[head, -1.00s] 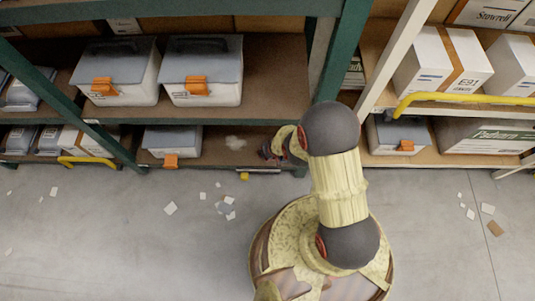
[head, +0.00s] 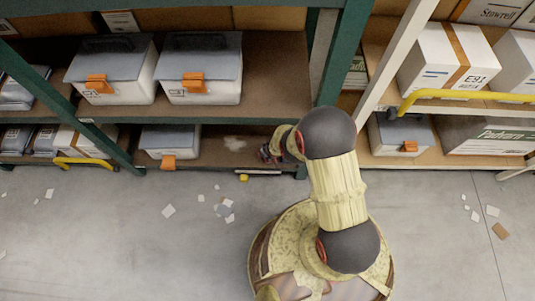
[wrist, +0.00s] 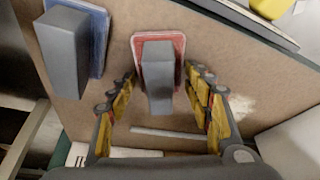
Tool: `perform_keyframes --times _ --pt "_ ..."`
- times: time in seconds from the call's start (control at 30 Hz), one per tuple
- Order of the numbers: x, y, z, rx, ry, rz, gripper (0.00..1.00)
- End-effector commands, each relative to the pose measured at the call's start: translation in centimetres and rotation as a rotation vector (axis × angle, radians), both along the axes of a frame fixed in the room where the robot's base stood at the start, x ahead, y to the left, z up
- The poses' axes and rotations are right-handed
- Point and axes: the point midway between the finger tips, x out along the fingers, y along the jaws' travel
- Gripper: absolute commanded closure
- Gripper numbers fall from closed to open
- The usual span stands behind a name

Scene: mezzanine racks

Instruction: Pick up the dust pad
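A red pad (wrist: 137,50) with a grey block handle (wrist: 158,80) lies on the brown shelf board in the wrist view. A blue pad (wrist: 98,40) with a similar grey handle (wrist: 65,50) lies to its left. I cannot tell from the label alone which is the dust pad. My gripper (wrist: 160,75) is open, with one finger on each side of the red pad's handle and small gaps showing. In the head view my gripper (head: 268,153) is at the lower shelf, and the pads are hidden or too small to tell.
A pale dusty patch (head: 235,143) lies on the lower shelf (head: 215,157). A lidded bin (head: 170,141) stands left of it, and a green upright (head: 330,60) rises on the right. A yellow object (head: 244,178) is at the shelf's front. Paper scraps (head: 168,211) litter the floor.

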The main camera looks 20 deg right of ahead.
Motion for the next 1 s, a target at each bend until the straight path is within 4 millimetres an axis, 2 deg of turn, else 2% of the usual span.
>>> perform_keyframes --times 0.6,1.0 --pt "0.02 0.00 0.01 0.000 0.000 0.000 0.85" --pt "0.34 -0.04 0.90 0.000 -0.001 0.000 0.85"
